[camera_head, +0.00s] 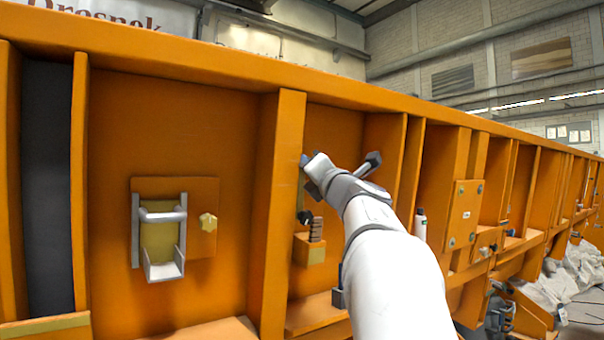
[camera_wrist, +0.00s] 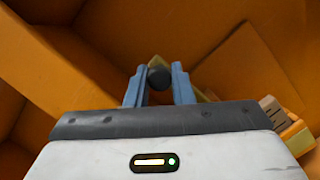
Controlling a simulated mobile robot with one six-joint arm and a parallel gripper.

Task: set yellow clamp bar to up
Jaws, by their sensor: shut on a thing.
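In the wrist view my gripper (camera_wrist: 158,70) has its two blue fingers on either side of a dark round knob (camera_wrist: 158,78) and is shut on it. A narrow yellow part (camera_wrist: 208,95), apparently of the yellow clamp bar, shows behind the right finger. How it joins the knob is hidden. In the head view my gripper (camera_head: 305,172) reaches into the bay right of the orange upright rib. A thin yellowish strip (camera_head: 300,190) shows just below it, mostly covered. A black knob-like part (camera_head: 305,217) sits lower down.
A brown ribbed block (camera_head: 317,230) stands on an orange and yellow bracket (camera_head: 311,250) below my gripper. The orange rib (camera_head: 284,200) is close on the left.

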